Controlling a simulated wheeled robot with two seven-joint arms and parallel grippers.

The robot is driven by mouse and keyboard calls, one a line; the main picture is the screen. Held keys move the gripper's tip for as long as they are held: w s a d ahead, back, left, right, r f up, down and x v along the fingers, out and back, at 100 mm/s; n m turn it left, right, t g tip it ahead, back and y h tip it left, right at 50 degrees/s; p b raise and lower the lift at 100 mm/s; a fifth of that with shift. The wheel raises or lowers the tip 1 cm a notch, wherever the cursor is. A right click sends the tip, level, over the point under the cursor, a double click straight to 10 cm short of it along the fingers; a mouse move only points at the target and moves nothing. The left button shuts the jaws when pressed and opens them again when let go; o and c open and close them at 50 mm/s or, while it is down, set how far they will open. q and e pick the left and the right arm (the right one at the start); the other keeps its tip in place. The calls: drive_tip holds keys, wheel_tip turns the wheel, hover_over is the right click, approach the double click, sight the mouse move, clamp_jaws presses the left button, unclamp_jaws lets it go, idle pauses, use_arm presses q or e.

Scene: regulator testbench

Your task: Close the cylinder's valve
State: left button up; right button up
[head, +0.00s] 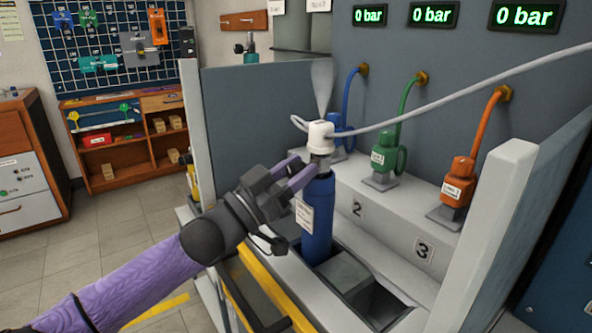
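A blue gas cylinder (317,215) stands upright in a slot of the bench, with a white label on its side. A grey metal valve neck (320,160) is at its top, partly hidden behind my fingers. A white fitting (319,134) sits above it, and a pale plume (322,88) rises from there. My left gripper (304,172) comes from the left with its two purple fingers a little apart, beside the neck. I cannot tell whether they touch it. My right gripper is not in view.
A white hose (450,98) runs from the fitting to the right. Blue, green (385,158) and orange (459,180) regulators stand on the ledge behind, under displays reading 0 bar (434,15). Grey side panels (487,225) flank the bench. An empty slot (378,305) lies in front.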

use_arm(q)
drive_tip(key=c, duration=0.5)
clamp_jaws()
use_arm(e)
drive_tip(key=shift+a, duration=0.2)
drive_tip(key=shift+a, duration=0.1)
use_arm(q)
drive_tip(key=shift+m, duration=0.3)
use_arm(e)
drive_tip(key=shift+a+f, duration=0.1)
use_arm(q)
drive_tip(key=m+g+h, duration=0.1)
drive_tip(key=m+g, duration=0.1)
drive_tip(key=m, duration=0.1)
drive_tip(key=shift+m, duration=0.3)
drive_tip(key=m+g, duration=0.1)
drive_tip(key=m, duration=0.2)
drive_tip(key=m+g, duration=0.2)
drive_tip(key=m, duration=0.1)
drive_tip(key=shift+h, duration=0.4)
drive_tip(key=shift+s, duration=0.1)
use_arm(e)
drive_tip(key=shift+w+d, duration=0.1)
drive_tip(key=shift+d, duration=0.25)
use_arm(q)
drive_tip(key=shift+m+g, duration=0.3)
drive_tip(key=shift+m, duration=0.1)
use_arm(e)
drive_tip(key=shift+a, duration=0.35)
